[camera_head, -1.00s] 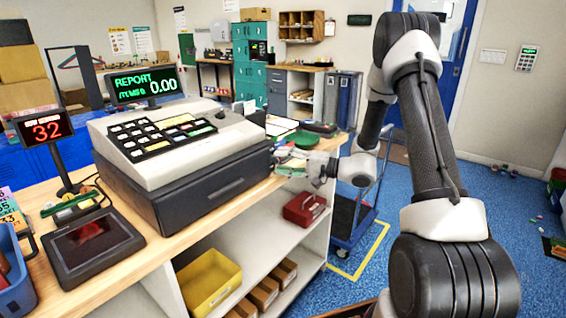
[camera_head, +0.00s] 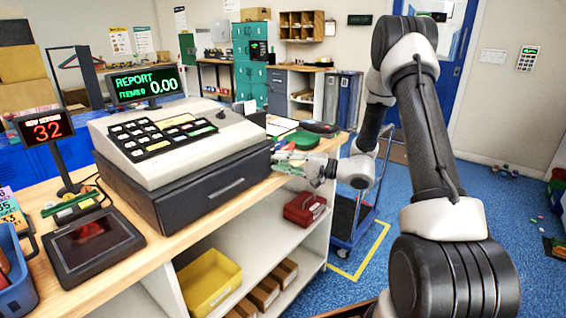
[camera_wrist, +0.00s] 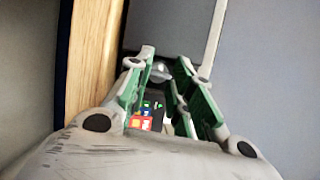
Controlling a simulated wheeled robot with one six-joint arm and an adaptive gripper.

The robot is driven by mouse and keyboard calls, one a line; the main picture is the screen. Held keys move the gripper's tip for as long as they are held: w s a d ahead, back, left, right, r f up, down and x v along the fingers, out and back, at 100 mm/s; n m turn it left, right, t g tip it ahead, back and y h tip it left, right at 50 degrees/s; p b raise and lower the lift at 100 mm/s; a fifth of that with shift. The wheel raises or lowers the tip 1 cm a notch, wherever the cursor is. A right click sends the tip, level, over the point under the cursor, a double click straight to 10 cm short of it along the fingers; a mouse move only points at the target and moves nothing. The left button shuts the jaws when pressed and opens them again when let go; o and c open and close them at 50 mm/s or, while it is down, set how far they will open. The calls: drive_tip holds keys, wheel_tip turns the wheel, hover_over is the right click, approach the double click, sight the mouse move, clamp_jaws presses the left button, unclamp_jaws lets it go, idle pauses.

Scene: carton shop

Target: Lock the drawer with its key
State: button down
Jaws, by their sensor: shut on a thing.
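The dark grey drawer (camera_head: 215,192) sits under the cash register (camera_head: 175,140) on the wooden counter. It looks closed, with a bar handle on its front. My gripper (camera_head: 297,165) is at the right end of the drawer, close to its front corner; whether it touches the drawer cannot be told. In the wrist view my gripper (camera_wrist: 178,66) has green-sided fingers nearly together on a small shiny piece (camera_wrist: 161,71), which seems to be the key. Most of the key is hidden between the fingers, and no keyhole is clear.
A green round dish (camera_head: 305,140) and papers lie on the counter behind my gripper. A red box (camera_head: 305,209) and a yellow bin (camera_head: 208,282) stand on the shelves below. A blue cart (camera_head: 350,232) is beside the counter's end. Open blue floor lies to the right.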

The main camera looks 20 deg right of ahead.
drive_tip(key=shift+s+a+f+m+t+h, duration=0.15)
drive_tip(key=shift+m+t, duration=1.1)
drive_tip(key=shift+m, duration=1.9)
drive_tip(key=shift+f+m+t+h, duration=0.2)
drive_tip(key=shift+m+t, duration=1)
drive_tip(key=shift+m, duration=2)
drive_tip(key=shift+s+a+f+m+t+h, duration=0.2)
drive_tip(key=shift+m+t, duration=1.05)
drive_tip(key=shift+m, duration=1.9)
drive_tip(key=shift+w+r+m+h, duration=0.1)
drive_tip(key=shift+r+m+h, duration=0.05)
drive_tip(key=shift+m+h, duration=0.15)
drive_tip(key=c, duration=1.2)
unclamp_jaws()
drive_tip(key=shift+d, duration=0.1)
drive_tip(key=shift+c, duration=0.2)
drive_tip(key=v, duration=0.8)
